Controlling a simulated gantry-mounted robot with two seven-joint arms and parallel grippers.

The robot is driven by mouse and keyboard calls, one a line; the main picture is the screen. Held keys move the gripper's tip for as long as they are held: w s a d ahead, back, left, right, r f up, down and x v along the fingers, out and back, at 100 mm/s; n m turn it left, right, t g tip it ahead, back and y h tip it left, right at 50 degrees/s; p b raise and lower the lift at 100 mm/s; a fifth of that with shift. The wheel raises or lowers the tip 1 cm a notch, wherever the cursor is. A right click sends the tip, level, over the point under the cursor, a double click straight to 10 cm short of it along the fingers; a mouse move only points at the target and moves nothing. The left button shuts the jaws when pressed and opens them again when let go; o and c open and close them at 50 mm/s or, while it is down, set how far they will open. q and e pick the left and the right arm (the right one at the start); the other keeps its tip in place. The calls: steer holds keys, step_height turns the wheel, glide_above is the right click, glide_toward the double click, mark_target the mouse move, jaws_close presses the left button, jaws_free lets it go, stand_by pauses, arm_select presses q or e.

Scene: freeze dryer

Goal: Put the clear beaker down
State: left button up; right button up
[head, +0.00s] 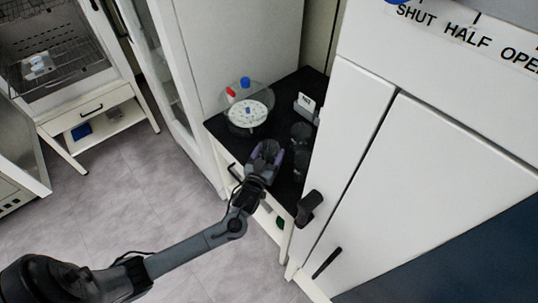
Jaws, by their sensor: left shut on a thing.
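My left gripper (266,152) is over the black counter top (286,187), near its front edge. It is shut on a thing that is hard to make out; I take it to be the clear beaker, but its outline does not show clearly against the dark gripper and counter. Dark, see-through glassware (301,133) stands on the counter just right of the gripper, with another such shape (301,160) in front of it. I cannot tell from this view whether the held thing touches the counter. My right gripper is not in view.
A round clear container with a white speckled disc (247,113) stands on the counter's back left, with red-capped (231,92) and blue-capped (245,82) items behind. A small device with a white face (306,102) stands back right. The white freeze dryer cabinet (420,190) bounds the right side.

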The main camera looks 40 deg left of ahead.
arm_select(q)
step_height(320, 180, up, 12)
steer(key=r+p, duration=0.1)
steer(key=p, duration=0.5)
steer(key=s+d+r+m+h+p, duration=0.1)
steer(key=s+d+r+h+p, duration=0.1)
steer(key=d+r+p, duration=0.3)
steer(key=s+d+r+m+h+p, duration=0.1)
steer(key=s+d+r+p, duration=0.4)
steer(key=r+p, duration=0.5)
steer(key=s+d+r+m+t+h+p, duration=0.1)
steer(key=s+d+r+p, duration=0.3)
steer(key=p, duration=1.2)
steer(key=shift+s+d+r+m+h, duration=0.35)
steer(key=shift+r+h, duration=0.55)
steer(key=shift+r, duration=1.4)
steer(key=shift+w+d, duration=0.1)
steer(key=shift+d, duration=0.05)
steer(key=shift+f, duration=0.1)
